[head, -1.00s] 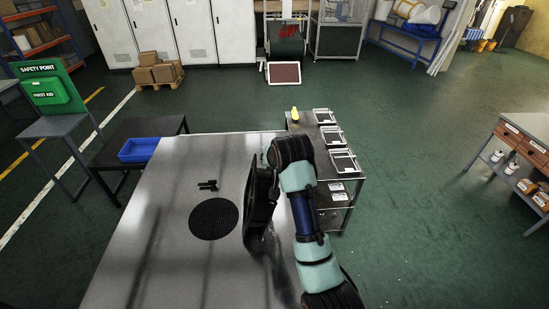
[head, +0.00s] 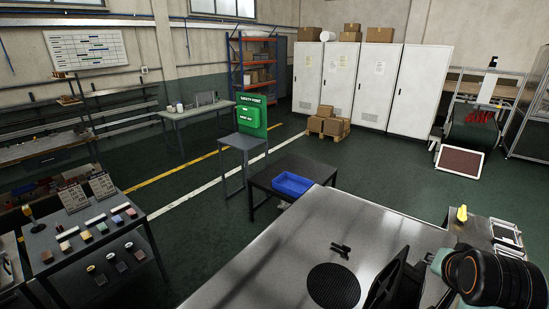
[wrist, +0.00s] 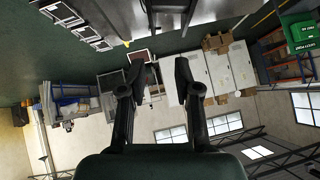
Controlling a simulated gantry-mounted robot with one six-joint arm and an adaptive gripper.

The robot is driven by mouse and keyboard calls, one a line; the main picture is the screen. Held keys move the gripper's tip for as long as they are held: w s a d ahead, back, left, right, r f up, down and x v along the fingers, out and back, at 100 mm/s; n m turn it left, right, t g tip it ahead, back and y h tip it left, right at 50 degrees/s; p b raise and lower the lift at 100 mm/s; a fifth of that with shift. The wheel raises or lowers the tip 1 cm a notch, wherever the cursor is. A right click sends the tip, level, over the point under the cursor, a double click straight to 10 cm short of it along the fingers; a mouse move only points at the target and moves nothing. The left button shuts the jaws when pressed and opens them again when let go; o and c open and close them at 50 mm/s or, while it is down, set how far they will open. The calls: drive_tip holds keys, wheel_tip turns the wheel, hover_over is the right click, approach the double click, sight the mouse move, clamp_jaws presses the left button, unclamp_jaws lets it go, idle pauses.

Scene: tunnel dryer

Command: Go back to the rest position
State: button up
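My gripper (wrist: 158,82) shows in the wrist view with its two fingers spread apart and nothing between them. It is open and empty. That view is upside down and shows the room beyond, with cabinets, windows and ceiling. In the head view my arm stands at the lower right, over the right side of the grey metal table (head: 300,250); the fingertips cannot be made out there. A round black mesh mat (head: 333,286) and a small black object (head: 341,250) lie on the table.
A blue bin (head: 291,185) sits on a dark side table behind the metal table. A cart (head: 480,230) with a yellow item (head: 462,213) and white frames (head: 506,233) stands at the right. A bench (head: 105,240) with coloured blocks is at the left. Open floor lies between.

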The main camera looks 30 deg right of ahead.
drive_tip(key=w+a+f+n+t+y, duration=0.15)
drive_tip(key=w+a, duration=0.25)
drive_tip(key=a, duration=0.4)
drive_tip(key=w+a+f+n+t+p, duration=0.1)
drive_tip(key=w+a+f+n, duration=0.15)
drive_tip(key=a, duration=0.65)
drive_tip(key=w+a+f+n+t+y, duration=0.1)
drive_tip(key=w+a+n+t, duration=0.2)
drive_tip(key=a, duration=0.5)
drive_tip(key=s+a+n+t+y, duration=0.1)
drive_tip(key=s+a+n+y, duration=0.1)
drive_tip(key=a, duration=1)
drive_tip(key=s+a+n+y, duration=0.2)
drive_tip(key=a+n, duration=0.3)
drive_tip(key=a, duration=0.7)
drive_tip(key=shift+r+t+y+p, duration=0.2)
drive_tip(key=shift+t+y+p, duration=0.15)
drive_tip(key=shift+y+p, duration=0.1)
drive_tip(key=shift+o, duration=0.2)
